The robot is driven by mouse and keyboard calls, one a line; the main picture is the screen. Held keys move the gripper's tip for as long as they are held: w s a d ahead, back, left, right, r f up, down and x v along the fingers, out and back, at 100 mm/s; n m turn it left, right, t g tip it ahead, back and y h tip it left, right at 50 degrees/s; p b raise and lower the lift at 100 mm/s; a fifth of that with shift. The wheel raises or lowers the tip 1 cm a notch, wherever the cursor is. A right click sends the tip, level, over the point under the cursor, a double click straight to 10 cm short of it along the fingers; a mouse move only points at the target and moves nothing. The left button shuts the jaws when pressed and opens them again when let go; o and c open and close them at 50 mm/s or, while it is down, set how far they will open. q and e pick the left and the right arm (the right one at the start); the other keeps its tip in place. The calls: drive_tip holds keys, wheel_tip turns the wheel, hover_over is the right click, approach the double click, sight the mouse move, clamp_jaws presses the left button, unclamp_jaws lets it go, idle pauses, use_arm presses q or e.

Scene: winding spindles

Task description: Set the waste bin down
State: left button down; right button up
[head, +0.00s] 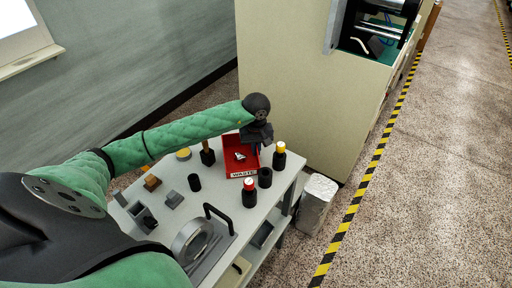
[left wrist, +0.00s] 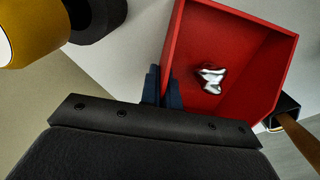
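The waste bin (head: 240,166) is a shallow red open tray with a white WASTE label, at the far right part of the grey table. It lies level, on or just above the tabletop; I cannot tell which. A crumpled silvery scrap lies in it. In the left wrist view the bin (left wrist: 230,38) fills the upper right. My left gripper (head: 257,147) is at the bin's right wall. Its dark blue fingers (left wrist: 162,86) are close together, one on each side of the wall's edge, shut on it. My right gripper is not in view.
A large beige machine (head: 290,90) stands behind. A silvery block (head: 317,204) stands on the floor at right.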

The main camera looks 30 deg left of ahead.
use_arm(q)
drive_tip(key=shift+f, duration=0.15)
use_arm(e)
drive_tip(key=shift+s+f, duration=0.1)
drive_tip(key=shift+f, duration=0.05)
use_arm(q)
drive_tip(key=c, duration=1.6)
unclamp_jaws()
drive_tip(key=shift+c, duration=0.2)
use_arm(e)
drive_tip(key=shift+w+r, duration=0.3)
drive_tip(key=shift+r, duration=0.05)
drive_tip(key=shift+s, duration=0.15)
